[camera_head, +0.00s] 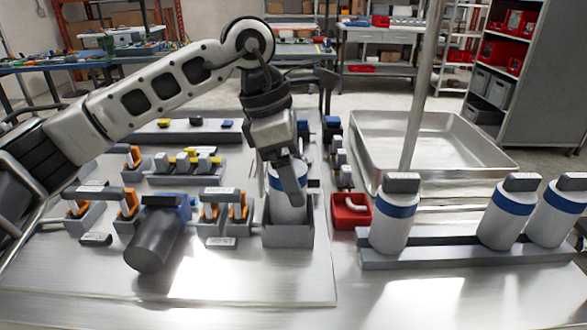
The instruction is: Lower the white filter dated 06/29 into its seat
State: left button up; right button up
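A white filter with a blue band (284,207) stands upright in the grey box-shaped seat (289,236) near the middle of the bench; the seat walls hide its lower part. My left gripper (288,186) reaches down over the filter from above. One finger shows across its front, and the gripper appears shut on it. The gripper hides the filter's top, and I cannot read a date on it. I cannot tell whether the filter rests on the seat's bottom. My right gripper is not in view.
Several similar white filters (395,222) with dark tops stand in a grey rack (465,252) at right. A red bin (350,211) sits right of the seat, and a metal tray (435,150) lies behind. The front bench is clear.

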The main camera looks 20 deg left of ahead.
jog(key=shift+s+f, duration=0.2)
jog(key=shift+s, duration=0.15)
pick_arm(q)
jog(key=v, duration=1.6)
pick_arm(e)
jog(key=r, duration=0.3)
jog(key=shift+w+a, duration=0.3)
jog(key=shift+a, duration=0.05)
